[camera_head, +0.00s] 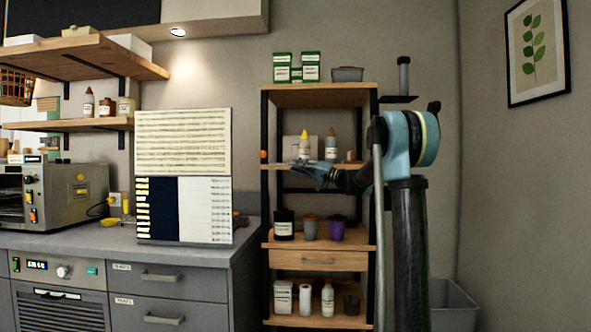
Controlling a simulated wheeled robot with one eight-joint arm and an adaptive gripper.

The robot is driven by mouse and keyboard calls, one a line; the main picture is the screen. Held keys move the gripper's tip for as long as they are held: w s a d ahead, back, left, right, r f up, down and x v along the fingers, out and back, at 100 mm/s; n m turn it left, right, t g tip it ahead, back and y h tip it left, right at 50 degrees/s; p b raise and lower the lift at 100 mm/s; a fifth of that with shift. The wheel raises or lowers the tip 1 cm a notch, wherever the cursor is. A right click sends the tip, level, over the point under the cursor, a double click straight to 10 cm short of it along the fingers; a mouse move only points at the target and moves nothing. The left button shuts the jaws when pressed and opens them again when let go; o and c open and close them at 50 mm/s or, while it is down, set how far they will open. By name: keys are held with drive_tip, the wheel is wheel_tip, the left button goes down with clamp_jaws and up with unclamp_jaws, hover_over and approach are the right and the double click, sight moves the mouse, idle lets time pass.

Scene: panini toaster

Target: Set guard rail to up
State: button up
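A steel toaster-like appliance (62,195) stands on the counter at the far left, cut off by the picture edge. Its front has a dark opening (10,195) and a side panel with orange and yellow controls (31,200). I cannot make out which part is the guard rail or how it is set. My gripper (302,168) is in front of the wooden shelf rack, well to the right of the appliance and apart from it. It points left. It is small and seen from the side, so whether its fingers are open or shut is unclear.
The grey counter (110,240) runs along the left, with drawers and a built-in oven (60,290) below. A tall printed board (183,175) stands on it, between the appliance and my gripper. The shelf rack (315,245) holds bottles and cups. A bin (452,300) is at right.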

drive_tip(key=shift+x, duration=0.75)
drive_tip(key=shift+c, duration=0.2)
clamp_jaws()
drive_tip(key=shift+d, duration=0.15)
